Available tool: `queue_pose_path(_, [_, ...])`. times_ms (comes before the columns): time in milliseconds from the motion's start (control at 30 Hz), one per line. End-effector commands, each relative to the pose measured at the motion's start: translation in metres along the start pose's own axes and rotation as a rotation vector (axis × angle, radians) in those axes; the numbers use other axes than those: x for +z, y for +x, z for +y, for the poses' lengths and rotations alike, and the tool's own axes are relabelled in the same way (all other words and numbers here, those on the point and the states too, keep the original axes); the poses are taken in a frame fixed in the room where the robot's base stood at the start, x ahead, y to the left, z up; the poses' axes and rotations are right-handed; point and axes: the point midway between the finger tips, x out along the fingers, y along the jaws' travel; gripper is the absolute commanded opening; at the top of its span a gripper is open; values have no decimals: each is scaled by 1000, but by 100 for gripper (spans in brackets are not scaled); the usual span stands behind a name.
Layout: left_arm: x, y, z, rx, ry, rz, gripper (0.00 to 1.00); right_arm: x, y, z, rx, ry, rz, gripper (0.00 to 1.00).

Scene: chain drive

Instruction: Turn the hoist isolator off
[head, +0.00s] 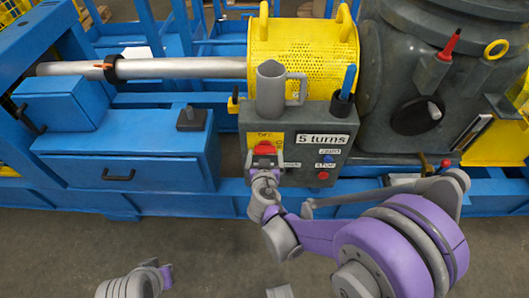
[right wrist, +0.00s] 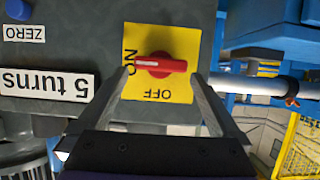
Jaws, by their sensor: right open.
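The hoist isolator is a red rotary handle (head: 264,148) on a yellow plate on the front of a grey control box (head: 306,118). In the right wrist view, which is upside down, the red handle (right wrist: 160,65) lies level. Its white mark points left to the ON label; OFF is at the plate's lower edge (right wrist: 157,94). My right gripper (head: 264,172) is in front of the handle. Its open fingers (right wrist: 160,74) are spread near the handle's two ends; contact cannot be told.
The box also carries a "5 turns" label (head: 323,140), a red stop button (head: 323,175) and a blue ZERO button (right wrist: 18,9). A grey jug (head: 270,90) and a blue-handled tool (head: 347,83) are at its top. A blue drawer cabinet (head: 130,172) stands left.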

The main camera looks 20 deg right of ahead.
Motion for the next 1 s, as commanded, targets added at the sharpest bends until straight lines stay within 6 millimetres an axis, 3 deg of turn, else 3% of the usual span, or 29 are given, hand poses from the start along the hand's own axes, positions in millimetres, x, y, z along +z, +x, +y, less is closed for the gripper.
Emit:
queue_pose_path(200, [2,4,0,0,0,-1,0,0,22,0,1,-1,0,100])
queue_pose_path(533, [2,4,0,0,0,-1,0,0,25,0,0,0,0,100])
queue_pose_path(900, [2,4,0,0,0,-1,0,0,25,0,0,0,-1,34])
queue_pose_path(1000, [2,4,0,0,0,-1,0,0,25,0,0,-2,-1,34])
